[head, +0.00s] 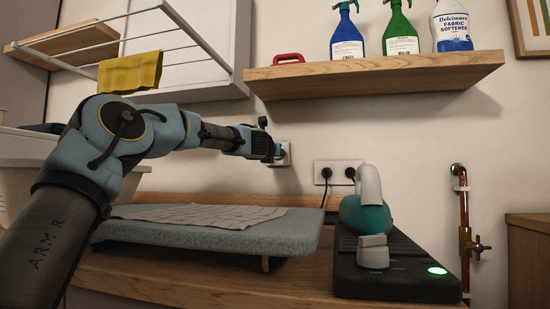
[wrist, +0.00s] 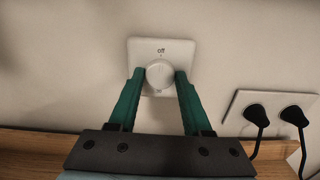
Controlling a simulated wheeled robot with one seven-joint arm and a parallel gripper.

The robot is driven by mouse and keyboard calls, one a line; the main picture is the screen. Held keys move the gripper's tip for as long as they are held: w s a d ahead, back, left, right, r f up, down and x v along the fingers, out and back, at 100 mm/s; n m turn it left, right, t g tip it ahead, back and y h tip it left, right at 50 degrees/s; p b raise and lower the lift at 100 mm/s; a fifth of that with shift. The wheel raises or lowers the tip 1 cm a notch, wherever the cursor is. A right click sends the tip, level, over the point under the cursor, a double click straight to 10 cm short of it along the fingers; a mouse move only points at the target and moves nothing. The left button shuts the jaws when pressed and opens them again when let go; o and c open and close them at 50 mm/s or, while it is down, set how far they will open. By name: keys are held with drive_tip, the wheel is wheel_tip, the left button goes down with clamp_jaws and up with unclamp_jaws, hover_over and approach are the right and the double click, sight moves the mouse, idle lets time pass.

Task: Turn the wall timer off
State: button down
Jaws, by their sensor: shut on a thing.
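The wall timer is a white square plate (wrist: 185,52) with a round white knob (wrist: 159,74). The word "off" is printed above the knob. In the head view the timer (head: 288,155) is on the wall below the shelf, partly hidden by my arm. My gripper (wrist: 159,76) faces the wall, with its two green fingers on either side of the knob, shut on it. A small mark shows near the knob's top; I cannot tell exactly where the knob points. In the head view my gripper (head: 279,152) reaches the timer from the left.
A double socket (head: 338,172) with two black plugs is right of the timer. A wooden shelf (head: 375,75) with bottles is above. Below are a small ironing board (head: 210,230) and a black appliance base (head: 395,265) with a lit green button. A copper pipe (head: 464,215) is at right.

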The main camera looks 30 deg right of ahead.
drive_tip(key=shift+n, duration=0.3)
drive_tip(key=shift+c, duration=1.7)
unclamp_jaws()
drive_tip(key=b+v, duration=0.4)
drive_tip(key=v, duration=0.6)
drive_tip(key=shift+s+a+b, duration=0.3)
drive_tip(key=shift+b, duration=0.05)
